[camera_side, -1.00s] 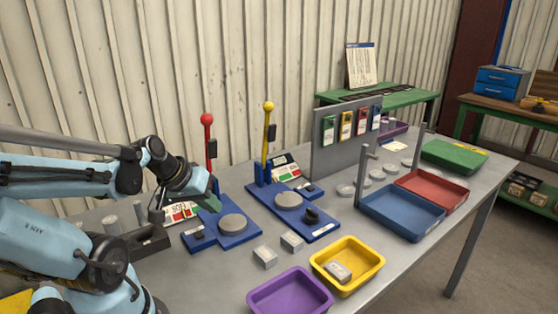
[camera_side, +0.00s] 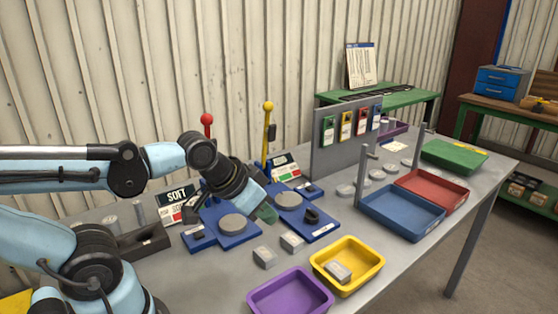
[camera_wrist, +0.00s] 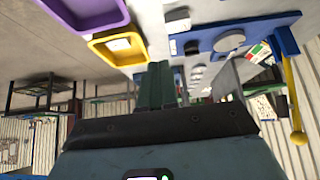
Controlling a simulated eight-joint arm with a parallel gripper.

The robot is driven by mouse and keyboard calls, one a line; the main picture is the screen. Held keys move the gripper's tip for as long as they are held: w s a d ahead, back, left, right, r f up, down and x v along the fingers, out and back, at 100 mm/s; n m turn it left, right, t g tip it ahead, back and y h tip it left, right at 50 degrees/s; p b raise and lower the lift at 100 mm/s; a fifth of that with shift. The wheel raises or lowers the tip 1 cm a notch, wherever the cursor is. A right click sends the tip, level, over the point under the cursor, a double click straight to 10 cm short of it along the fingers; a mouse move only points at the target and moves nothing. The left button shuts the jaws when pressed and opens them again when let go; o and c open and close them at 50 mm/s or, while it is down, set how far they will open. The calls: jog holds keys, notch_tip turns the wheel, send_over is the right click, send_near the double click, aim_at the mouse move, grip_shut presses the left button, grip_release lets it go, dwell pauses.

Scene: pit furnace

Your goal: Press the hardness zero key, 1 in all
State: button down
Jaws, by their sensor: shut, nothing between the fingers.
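The left tester is a blue base (camera_side: 212,243) with a round grey plate (camera_side: 233,228), a red-knobbed lever (camera_side: 207,119) and a panel (camera_side: 180,203) whose display reads SOFT. The right tester (camera_side: 318,231) has a yellow-knobbed lever (camera_side: 268,106), a smaller panel (camera_side: 285,167) and a dark piece on its base. I cannot tell which key is the hardness zero key. My gripper (camera_side: 266,214) is shut and empty, pointing down between the two round plates; my arm partly hides the left tester. In the wrist view the green fingers (camera_wrist: 156,84) are together.
Two grey blocks (camera_side: 264,256) lie in front of the testers. A yellow tray (camera_side: 374,268) and a purple tray (camera_side: 308,306) stand at the front. Blue (camera_side: 405,228) and red trays (camera_side: 456,201) are to the right, beside an upright grey board (camera_side: 322,153).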

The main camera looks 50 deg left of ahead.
jog(key=shift+a, duration=0.1)
notch_tip(320, 180, up, 3)
jog(key=g, duration=0.7)
send_over(199, 234)
jog(key=shift+f, duration=6.95)
